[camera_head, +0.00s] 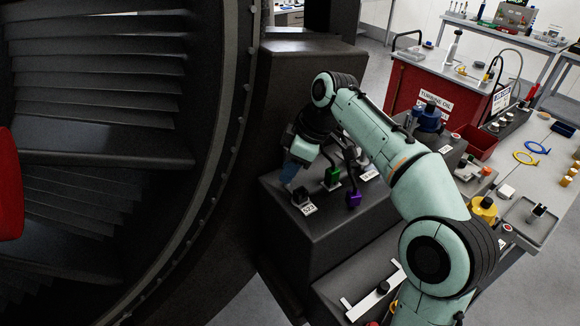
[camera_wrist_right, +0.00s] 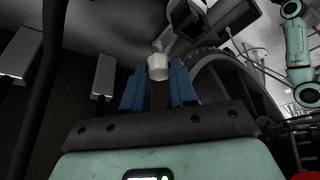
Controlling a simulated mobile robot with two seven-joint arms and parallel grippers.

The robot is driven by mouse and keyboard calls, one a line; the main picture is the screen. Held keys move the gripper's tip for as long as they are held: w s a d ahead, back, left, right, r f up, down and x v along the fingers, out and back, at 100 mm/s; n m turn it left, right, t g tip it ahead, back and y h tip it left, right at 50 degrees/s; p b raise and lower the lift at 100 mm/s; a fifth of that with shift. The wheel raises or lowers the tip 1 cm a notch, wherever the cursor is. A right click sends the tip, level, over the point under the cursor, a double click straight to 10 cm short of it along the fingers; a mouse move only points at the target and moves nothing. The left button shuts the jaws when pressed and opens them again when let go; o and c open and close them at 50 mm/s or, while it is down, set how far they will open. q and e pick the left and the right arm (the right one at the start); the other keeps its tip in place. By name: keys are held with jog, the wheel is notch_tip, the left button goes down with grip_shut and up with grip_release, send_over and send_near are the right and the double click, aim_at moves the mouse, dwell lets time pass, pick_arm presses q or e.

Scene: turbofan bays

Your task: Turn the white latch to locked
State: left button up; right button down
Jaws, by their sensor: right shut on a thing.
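My right gripper (camera_head: 289,172) reaches down over the dark equipment box, its blue fingers pointing at the lower left. In the right wrist view, the white latch (camera_wrist_right: 158,66) is a pale rounded piece between the blue fingertips of the right gripper (camera_wrist_right: 158,82), which are shut on it. In the head view the latch is hidden behind the gripper, and I cannot tell its turn angle there. My left gripper is not in view.
Green (camera_head: 332,177) and purple (camera_head: 354,198) connectors on dark cables stand close right of the gripper. A small labelled part (camera_head: 303,203) lies just below it. The curved engine casing (camera_head: 232,150) rises at the left. A workbench (camera_head: 545,165) with tools is at the right.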

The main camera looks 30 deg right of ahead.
jog(key=shift+r, duration=0.1)
dwell(0.3)
jog(key=c, duration=0.9)
grip_release()
jog(key=v, duration=1.2)
